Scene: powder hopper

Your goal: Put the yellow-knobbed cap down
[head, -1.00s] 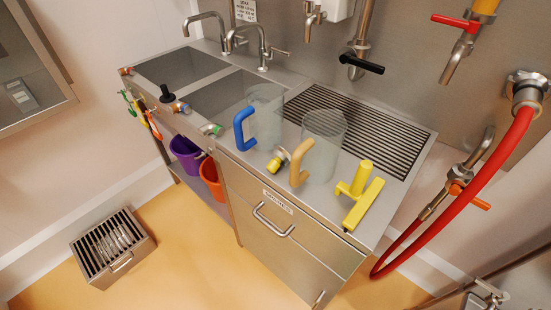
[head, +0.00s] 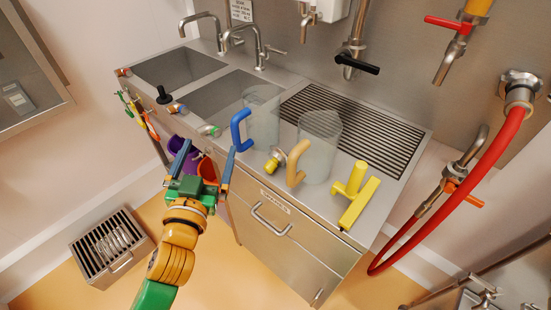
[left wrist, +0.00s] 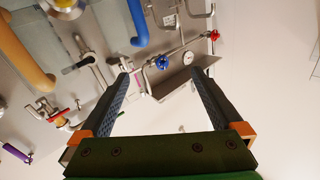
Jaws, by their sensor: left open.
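The yellow-knobbed cap (head: 274,162) lies on the steel counter, between the blue-handled clear jug (head: 263,120) and the tan-handled clear jug (head: 321,148). Its yellow knob and metal part also show at the top left edge of the left wrist view (left wrist: 66,6). My left gripper (head: 209,147) is open and empty, in front of the counter's edge, to the left of the cap and apart from it. In the left wrist view, nothing is between its two fingers (left wrist: 158,82). My right gripper is not in view.
A yellow tool (head: 358,200) lies on the counter's right part, near a slatted drain (head: 360,130). Other capped fittings (head: 210,130) sit along the front edge by the sinks (head: 178,66). Purple and orange buckets are partly behind my gripper. A red hose (head: 485,180) hangs at right.

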